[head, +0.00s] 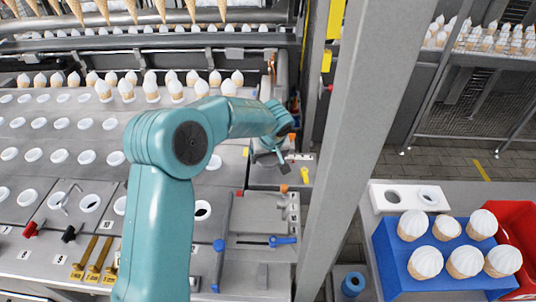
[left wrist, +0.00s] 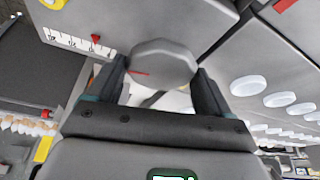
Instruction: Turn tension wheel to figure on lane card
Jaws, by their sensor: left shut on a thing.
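The tension wheel (left wrist: 163,60) is a grey, many-sided knob with a red mark on its face. In the left wrist view it sits between the two dark fingers of my left gripper (left wrist: 161,76), which is shut on it. A white scale (left wrist: 72,42) with black ticks and a red pointer lies beside it. In the head view my left gripper (head: 272,157) reaches down at the machine's right end, and the wheel is mostly hidden there. Small white number cards (head: 61,260) stand along the machine's front; their figures are hard to read. My right gripper is not in view.
A grey post (head: 350,150) stands just right of my left arm. Rows of cones (head: 150,86) fill the plate behind it. A blue tray (head: 393,263) of topped cones and a red bin (head: 515,225) stand at right. Blue-handled levers (head: 283,240) lie in front.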

